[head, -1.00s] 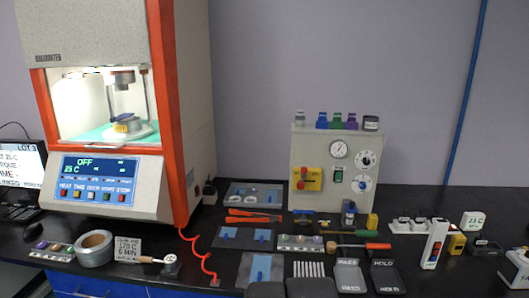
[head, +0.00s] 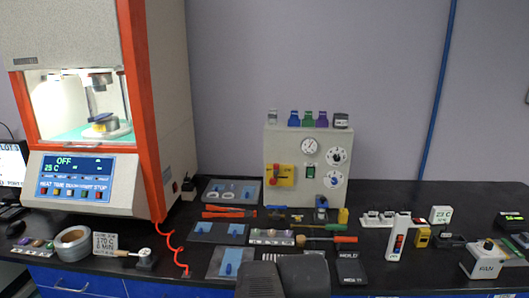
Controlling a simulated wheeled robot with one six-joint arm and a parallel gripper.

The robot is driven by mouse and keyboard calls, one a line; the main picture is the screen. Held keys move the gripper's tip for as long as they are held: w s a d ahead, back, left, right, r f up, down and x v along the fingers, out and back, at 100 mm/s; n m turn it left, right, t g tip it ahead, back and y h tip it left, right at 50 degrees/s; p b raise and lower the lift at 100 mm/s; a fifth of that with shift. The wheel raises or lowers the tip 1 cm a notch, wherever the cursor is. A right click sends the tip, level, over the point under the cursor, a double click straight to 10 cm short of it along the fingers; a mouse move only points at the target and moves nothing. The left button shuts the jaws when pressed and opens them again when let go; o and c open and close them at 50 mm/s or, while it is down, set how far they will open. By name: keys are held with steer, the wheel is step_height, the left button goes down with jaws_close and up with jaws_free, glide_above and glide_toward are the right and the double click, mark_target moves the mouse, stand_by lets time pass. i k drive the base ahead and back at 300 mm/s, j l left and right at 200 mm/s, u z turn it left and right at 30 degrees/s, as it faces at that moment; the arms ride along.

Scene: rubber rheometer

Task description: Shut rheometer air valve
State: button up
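The rheometer (head: 100,120) stands at the left, with a red frame, a lit chamber and a blue display reading OFF and 25 C. A beige control box (head: 296,202) stands at the back of the bench. Its front carries a yellow plate (head: 287,182) with a red handle, which looks like the air valve; the handle's exact position is too small to tell. Two dark blocks at the bottom middle, apparently my gripper (head: 281,278), lie in front of the bench items and well below the plate. Their fingertips and opening cannot be made out.
A red coiled hose (head: 173,250) runs down beside the rheometer. Screwdrivers, trays and small parts crowd the bench before the control box. The back right of the bench is mostly clear.

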mark_target(277, 207)
steer(key=i+l+z, duration=0.3)
steer(key=i, duration=0.15)
steer(key=i+l+z, duration=0.1)
steer(key=i+z, duration=0.25)
steer(key=i, duration=0.15)
